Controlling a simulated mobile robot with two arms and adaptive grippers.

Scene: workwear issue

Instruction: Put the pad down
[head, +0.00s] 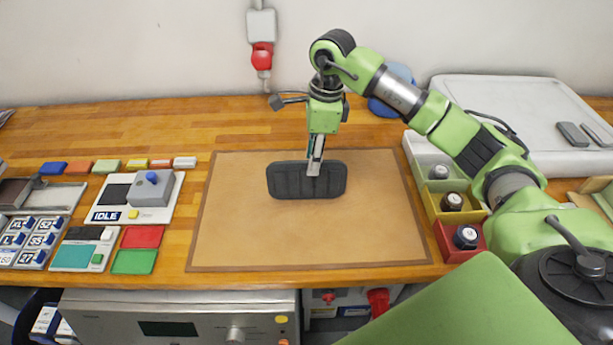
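The pad (290,181) is dark grey, wide and rounded, with vertical grooves. It shows in the head view over the brown mat (290,235), in the mat's upper middle. It faces me with its broad side and looks upright or tilted. My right gripper (315,166) comes down from above, with its fingertips at the pad's upper middle, and appears shut on it. Whether the pad's lower edge touches the mat cannot be told. My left gripper is not in the view.
A white device marked IDLE (105,215) and coloured blocks stand left of the mat. A large pale tray (500,95) lies at the back right. The front of the mat is clear.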

